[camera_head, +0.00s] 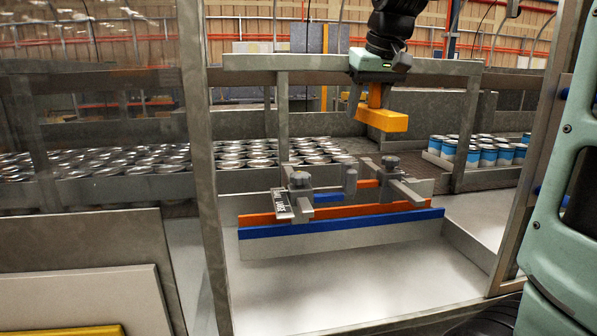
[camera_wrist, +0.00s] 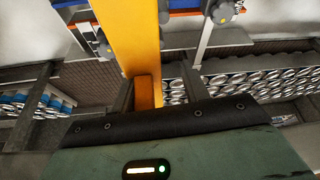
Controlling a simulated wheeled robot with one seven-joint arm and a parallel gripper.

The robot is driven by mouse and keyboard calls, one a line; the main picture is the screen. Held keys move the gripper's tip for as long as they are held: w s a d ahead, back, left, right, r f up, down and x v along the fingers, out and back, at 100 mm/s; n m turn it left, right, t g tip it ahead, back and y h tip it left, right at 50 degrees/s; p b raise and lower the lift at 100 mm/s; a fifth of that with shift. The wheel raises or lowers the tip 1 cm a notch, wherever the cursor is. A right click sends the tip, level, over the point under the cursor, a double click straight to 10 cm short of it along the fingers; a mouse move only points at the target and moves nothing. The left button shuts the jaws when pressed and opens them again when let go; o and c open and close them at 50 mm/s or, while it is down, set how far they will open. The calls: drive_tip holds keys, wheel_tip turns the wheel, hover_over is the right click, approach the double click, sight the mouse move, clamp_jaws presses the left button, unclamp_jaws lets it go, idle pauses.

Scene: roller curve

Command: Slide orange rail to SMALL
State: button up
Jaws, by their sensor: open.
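The orange rail (camera_head: 345,211) runs left to right above a long blue rail (camera_head: 340,224) on a grey plate at the front of the conveyor. More orange shows behind the posts, beside a short blue strip (camera_head: 328,197). Two brackets with grey knobs (camera_head: 300,180) (camera_head: 389,163) cross the rails. A white scale label (camera_head: 283,206) sits at the left bracket; its lettering is too small to read.
Silver cans (camera_head: 250,155) fill the conveyor behind and left. Blue-and-white cans (camera_head: 490,152) stand at the right. A grey frame bar (camera_head: 300,62) crosses behind my gripper, with upright posts (camera_head: 207,180) at the sides. The white floor below the rails (camera_head: 330,290) is clear.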

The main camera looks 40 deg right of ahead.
sight(348, 162)
drive_tip(key=x, duration=1.1)
drive_tip(key=p+x, duration=0.1)
drive_tip(key=x, duration=0.5)
drive_tip(key=shift+w+d, duration=0.2)
drive_tip(key=shift+d, duration=0.1)
